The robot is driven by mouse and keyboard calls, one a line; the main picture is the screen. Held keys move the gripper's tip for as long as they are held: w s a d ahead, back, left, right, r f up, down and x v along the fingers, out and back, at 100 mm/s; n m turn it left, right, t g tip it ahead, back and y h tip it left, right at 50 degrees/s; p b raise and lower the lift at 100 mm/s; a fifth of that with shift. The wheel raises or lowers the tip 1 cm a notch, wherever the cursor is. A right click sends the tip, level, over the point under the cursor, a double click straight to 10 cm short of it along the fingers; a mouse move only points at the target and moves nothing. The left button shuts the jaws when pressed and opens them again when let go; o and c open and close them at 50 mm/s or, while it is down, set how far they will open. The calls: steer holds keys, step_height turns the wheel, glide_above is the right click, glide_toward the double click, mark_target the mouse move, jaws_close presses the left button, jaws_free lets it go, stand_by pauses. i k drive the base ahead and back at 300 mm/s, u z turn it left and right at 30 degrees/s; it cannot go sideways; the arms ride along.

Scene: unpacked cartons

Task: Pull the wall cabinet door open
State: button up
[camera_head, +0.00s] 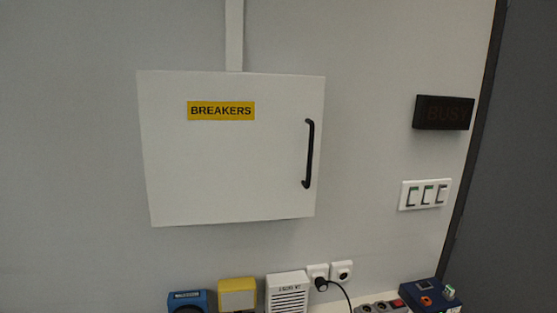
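The wall cabinet door (225,165) is white and flat, with a yellow label (221,111) reading BREAKERS. It looks closed; no gap along its edges can be made out. A black vertical bar handle (309,154) is fixed near its right edge. My gripper is not in the picture, and nothing touches the handle or the door.
A white conduit (234,36) runs up from the cabinet. To the right are a dark BUSY sign (443,113) and a switch panel (425,194). Below are blue (188,301), yellow (237,294) and white (287,292) boxes, and sockets with a plugged cable. The wall before the door is clear.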

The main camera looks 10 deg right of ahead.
mark_target(218, 148)
steer(key=u, duration=0.05)
steer(key=i, duration=1)
steer(key=z, duration=0.05)
